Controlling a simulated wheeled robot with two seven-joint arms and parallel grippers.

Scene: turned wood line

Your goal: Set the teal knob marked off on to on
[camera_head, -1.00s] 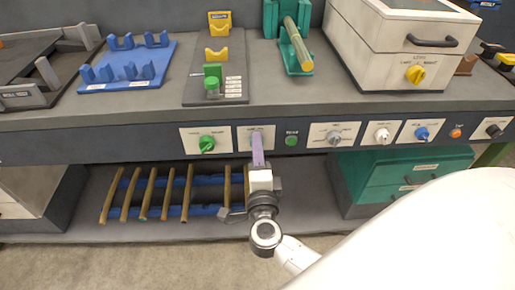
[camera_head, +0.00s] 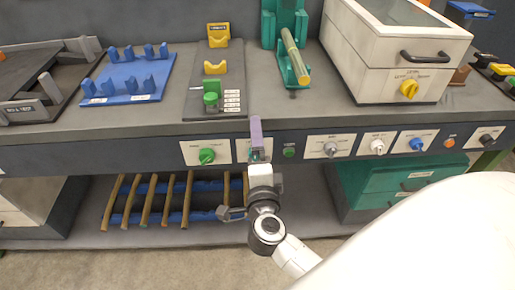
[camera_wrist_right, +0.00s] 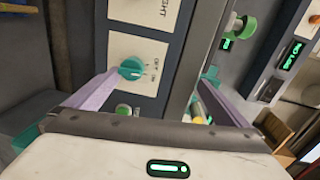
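The teal knob (camera_wrist_right: 131,68) shows in the right wrist view on a white plate (camera_wrist_right: 137,50). Small print stands beside it, including what looks like off and on; I cannot read its setting surely. My right gripper (camera_wrist_right: 163,78) is open, its two lavender fingers wide apart, with the knob nearer the left finger and nothing held. In the head view my right gripper (camera_head: 256,119) is in front of the knob's plate (camera_head: 240,152) and hides most of the knob. Whether a finger touches the knob cannot be told. My left gripper is not in view.
The panel also carries a green knob (camera_head: 207,156), a green button (camera_head: 289,152), a grey knob (camera_head: 331,149), a white knob (camera_head: 377,147) and a blue knob (camera_head: 416,144). Above is a grey bench with fixtures; below, a rack of wooden rods (camera_head: 150,200) and a teal drawer unit (camera_head: 385,175).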

